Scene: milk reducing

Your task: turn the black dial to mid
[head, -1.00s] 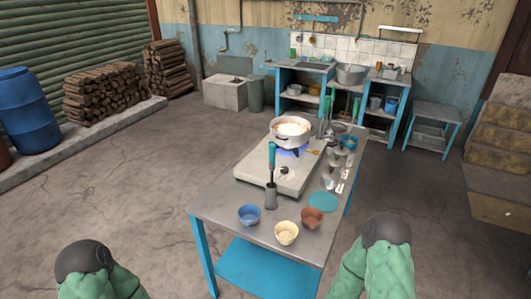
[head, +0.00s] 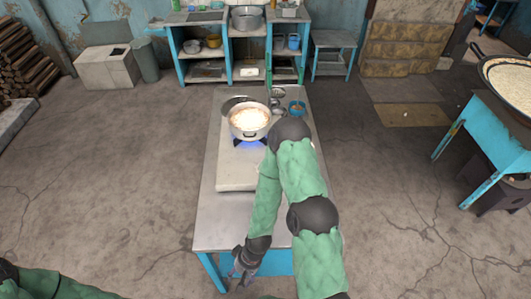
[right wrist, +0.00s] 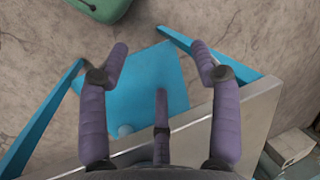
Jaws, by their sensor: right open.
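The stove (head: 235,172) is a pale flat slab on the metal table, with a blue flame (head: 243,142) under a pot (head: 250,120) of light-coloured contents. The black dial is not visible now; my right arm covers the near right part of the stove in the head view. My right gripper (head: 243,268) hangs at the table's near edge, below the stove. In the right wrist view its fingers (right wrist: 160,58) are spread and empty, above the table edge and blue lower shelf. My left forearm shows at the lower left; its gripper is out of view.
The metal table (head: 214,226) has bare top at its near left. A blue bowl (head: 296,108) stands at its far right. Blue shelving (head: 180,68) is at the back. A large pan (head: 508,80) sits on a blue stand at the right. Floor is clear on both sides.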

